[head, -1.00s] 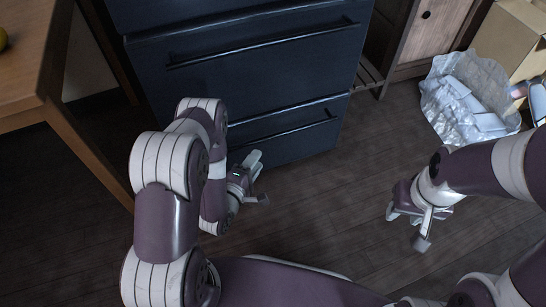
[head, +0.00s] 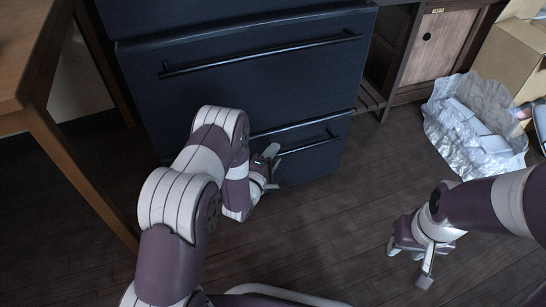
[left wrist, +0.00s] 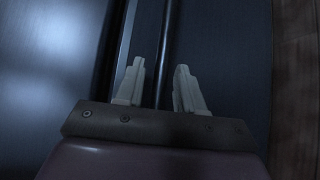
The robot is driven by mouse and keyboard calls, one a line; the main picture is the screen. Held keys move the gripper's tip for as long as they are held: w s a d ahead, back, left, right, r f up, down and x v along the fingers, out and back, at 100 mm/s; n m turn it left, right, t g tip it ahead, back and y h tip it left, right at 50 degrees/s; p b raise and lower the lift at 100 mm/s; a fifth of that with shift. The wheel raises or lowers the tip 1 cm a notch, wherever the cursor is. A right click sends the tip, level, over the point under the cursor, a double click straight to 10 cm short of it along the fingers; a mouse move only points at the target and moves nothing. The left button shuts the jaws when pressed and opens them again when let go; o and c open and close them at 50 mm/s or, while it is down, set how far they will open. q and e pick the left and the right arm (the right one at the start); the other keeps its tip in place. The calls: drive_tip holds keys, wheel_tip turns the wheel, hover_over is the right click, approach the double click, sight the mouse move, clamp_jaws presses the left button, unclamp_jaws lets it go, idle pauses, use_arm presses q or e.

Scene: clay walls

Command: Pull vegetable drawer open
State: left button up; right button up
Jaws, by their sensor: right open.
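The dark blue drawer unit has a lower drawer (head: 318,155) with a long bar handle (head: 308,146); its front looks flush and shut. My left gripper (head: 271,157) is low at this drawer's front, partly hidden behind my own arm. In the left wrist view, its two pale fingers (left wrist: 160,72) are apart, with the handle bar (left wrist: 164,40) running between them. I cannot tell whether either finger touches the bar. My right gripper (head: 409,263) is open and empty above the floor at the right, well away from the drawer.
An upper drawer (head: 265,85) with its own bar handle is above. A wooden table (head: 70,150) stands close on the left. A wooden cabinet (head: 430,45), crumpled plastic wrapping (head: 465,125) and a cardboard box (head: 515,55) are at the right. The floor before the drawer is clear.

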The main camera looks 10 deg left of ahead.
use_arm(q)
clamp_jaws()
drive_tip(key=shift+s, duration=0.1)
